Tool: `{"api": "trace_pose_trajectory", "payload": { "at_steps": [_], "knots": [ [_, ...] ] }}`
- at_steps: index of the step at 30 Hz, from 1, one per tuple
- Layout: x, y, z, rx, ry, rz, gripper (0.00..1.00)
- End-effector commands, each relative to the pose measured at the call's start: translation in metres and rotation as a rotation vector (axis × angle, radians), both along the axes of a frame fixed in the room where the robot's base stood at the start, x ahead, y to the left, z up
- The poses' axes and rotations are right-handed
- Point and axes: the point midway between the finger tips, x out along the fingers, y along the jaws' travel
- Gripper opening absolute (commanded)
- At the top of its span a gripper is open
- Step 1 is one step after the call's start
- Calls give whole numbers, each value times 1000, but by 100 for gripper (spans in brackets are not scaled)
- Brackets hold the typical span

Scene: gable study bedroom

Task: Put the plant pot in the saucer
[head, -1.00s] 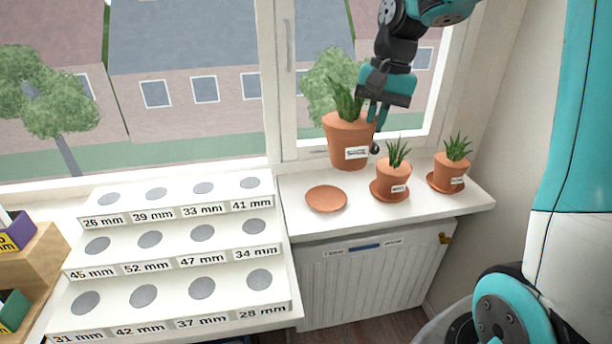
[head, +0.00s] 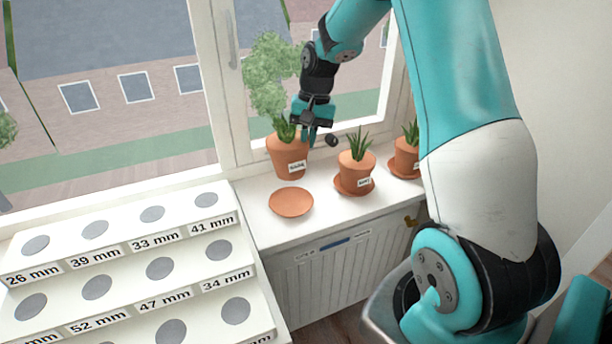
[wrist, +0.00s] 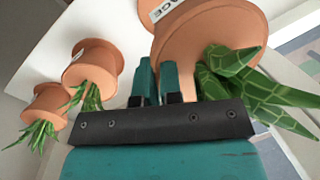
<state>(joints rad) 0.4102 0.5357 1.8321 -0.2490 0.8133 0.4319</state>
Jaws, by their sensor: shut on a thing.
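The plant pot (head: 287,158) is terracotta with a white label and a green spiky plant. My gripper (head: 309,138) is shut on the right side of its rim and holds it roughly upright. The empty terracotta saucer (head: 291,203) lies on the white sill, just below the pot in the head view; the pot appears behind it. I cannot tell whether the pot's base touches the sill. In the wrist view the pot (wrist: 203,40) is beside my closed fingers (wrist: 158,80), with part of its label showing; the saucer does not show there.
A labelled pot in a saucer (head: 356,172) stands right of the empty saucer, and another pot (head: 405,157) stands farther right, partly behind my arm. The window is behind the sill (head: 255,222). A stepped white rack (head: 125,270) with millimetre labels stands at left.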

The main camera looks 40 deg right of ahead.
Motion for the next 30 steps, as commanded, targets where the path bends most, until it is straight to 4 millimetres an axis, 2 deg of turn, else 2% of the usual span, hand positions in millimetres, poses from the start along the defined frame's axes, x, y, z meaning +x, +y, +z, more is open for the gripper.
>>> {"api": "trace_pose_trajectory", "payload": {
  "at_steps": [3, 9, 16, 23, 29, 30],
  "knots": [
    [-1, 0, -29, 1, 3, -1, 0],
    [0, -1, -62, 1, 0, -1, 0],
    [0, 0, -76, 0, -1, -1, 0],
    [0, 0, -105, 1, 0, -1, 0],
    [0, -1, -107, -1, -3, -2, 0],
    [0, 0, -108, -1, 0, -2, 13]
  ]
}}
